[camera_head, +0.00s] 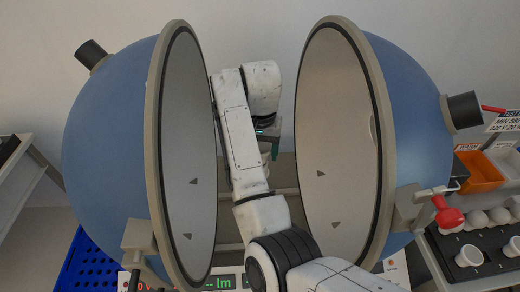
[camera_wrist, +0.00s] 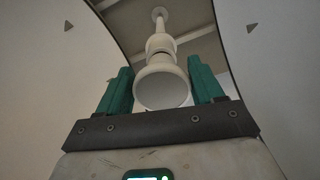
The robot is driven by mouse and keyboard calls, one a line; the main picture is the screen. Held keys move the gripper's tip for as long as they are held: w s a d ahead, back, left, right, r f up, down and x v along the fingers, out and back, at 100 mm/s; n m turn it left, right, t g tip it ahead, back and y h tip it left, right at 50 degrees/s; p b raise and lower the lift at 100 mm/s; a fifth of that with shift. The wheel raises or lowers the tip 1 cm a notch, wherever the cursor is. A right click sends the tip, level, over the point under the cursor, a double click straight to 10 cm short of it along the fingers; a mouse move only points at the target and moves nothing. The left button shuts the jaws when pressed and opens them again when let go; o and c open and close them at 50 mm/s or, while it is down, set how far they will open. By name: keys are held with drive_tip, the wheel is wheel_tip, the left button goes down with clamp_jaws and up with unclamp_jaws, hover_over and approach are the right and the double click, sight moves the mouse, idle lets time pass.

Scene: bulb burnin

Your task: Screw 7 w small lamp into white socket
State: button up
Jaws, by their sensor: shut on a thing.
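My gripper (camera_wrist: 161,90) is shut on a white small lamp, whose round end (camera_wrist: 162,90) faces the wrist camera between the green fingers. Beyond the lamp, in line with it, a pale collar (camera_wrist: 160,43), apparently the white socket, sits on a thin pale post (camera_wrist: 159,20). The lamp's narrow end meets or overlaps the collar in the picture; I cannot tell whether its thread is engaged. In the head view my gripper (camera_head: 268,138) is between two open sphere halves, and my arm hides most of the lamp and socket.
The left half-sphere (camera_head: 190,160) and right half-sphere (camera_head: 335,140) stand close on both sides of my arm. A display (camera_head: 222,283) is below. A blue crate (camera_head: 88,262) is at lower left.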

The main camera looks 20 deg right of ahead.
drive_tip(key=m, duration=0.2)
drive_tip(key=d+m, duration=0.1)
drive_tip(key=m, duration=0.2)
drive_tip(key=shift+d+f+m, duration=0.1)
drive_tip(key=shift+f+m, duration=0.1)
drive_tip(key=shift+m, duration=0.1)
drive_tip(key=m, duration=0.6)
drive_tip(key=shift+w, duration=0.15)
drive_tip(key=shift+c, duration=0.3)
drive_tip(key=m, duration=0.7)
drive_tip(key=shift+w+b, duration=0.15)
drive_tip(key=shift+b, duration=0.2)
drive_tip(key=m, duration=0.4)
drive_tip(key=shift+w+r+m+b, duration=0.1)
drive_tip(key=shift+w+m+b, duration=0.1)
drive_tip(key=shift+m+b, duration=0.15)
drive_tip(key=o, duration=0.9)
drive_tip(key=shift+w, duration=0.15)
